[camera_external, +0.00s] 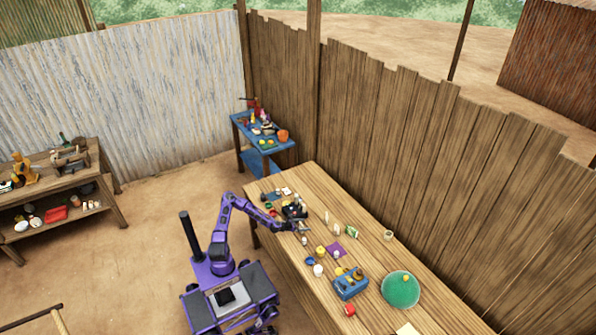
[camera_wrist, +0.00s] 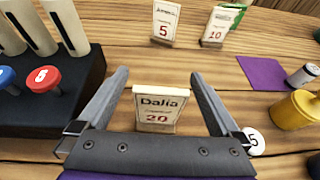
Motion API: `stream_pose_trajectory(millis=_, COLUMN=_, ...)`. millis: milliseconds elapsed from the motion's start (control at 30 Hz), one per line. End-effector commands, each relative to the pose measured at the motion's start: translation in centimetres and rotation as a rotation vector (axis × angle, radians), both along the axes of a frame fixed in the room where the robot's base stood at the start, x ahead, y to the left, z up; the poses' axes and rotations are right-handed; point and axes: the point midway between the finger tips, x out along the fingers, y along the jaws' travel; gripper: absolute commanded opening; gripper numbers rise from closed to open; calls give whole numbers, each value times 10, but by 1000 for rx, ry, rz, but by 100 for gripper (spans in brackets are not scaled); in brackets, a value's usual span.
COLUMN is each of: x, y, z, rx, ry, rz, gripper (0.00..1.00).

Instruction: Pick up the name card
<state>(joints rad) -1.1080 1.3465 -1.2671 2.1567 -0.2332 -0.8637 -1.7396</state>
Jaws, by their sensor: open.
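A small cream name card (camera_wrist: 161,105) reading "Dalia" and "20" stands upright on the wooden table in the wrist view. It is between the two open fingers of my gripper (camera_wrist: 160,95), with space on both sides. Two similar cards stand farther back, one marked 5 (camera_wrist: 165,22) and one marked 10 (camera_wrist: 218,26). In the external view my gripper (camera_external: 303,227) reaches over the table's near edge; the Dalia card is too small to make out there.
A dark stand with white rods and red and blue knobs (camera_wrist: 43,79) is close on the left. A purple cloth (camera_wrist: 262,73), a yellow weight (camera_wrist: 294,112) and a white disc marked 5 (camera_wrist: 254,141) lie to the right. Bare table (camera_wrist: 115,50) shows behind the card.

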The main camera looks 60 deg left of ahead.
Motion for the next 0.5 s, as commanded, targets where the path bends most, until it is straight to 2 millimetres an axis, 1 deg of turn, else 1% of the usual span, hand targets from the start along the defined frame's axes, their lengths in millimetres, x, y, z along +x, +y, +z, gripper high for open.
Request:
stream_pose_trajectory(millis=100, x=8, y=-1, z=-4, rx=1, ry=0, rz=0, gripper=100)
stream_pose_trajectory(millis=300, x=8, y=-1, z=-3, rx=2, ry=0, rz=-1, gripper=100)
stream_pose_trajectory(millis=333, x=8, y=-1, z=-3, rx=2, ry=0, rz=-1, gripper=98)
stream_pose_trajectory(millis=467, x=8, y=-1, z=-3, rx=2, ry=0, rz=-1, gripper=75)
stream_pose_trajectory(millis=500, x=8, y=-1, z=-3, rx=2, ry=0, rz=-1, gripper=68)
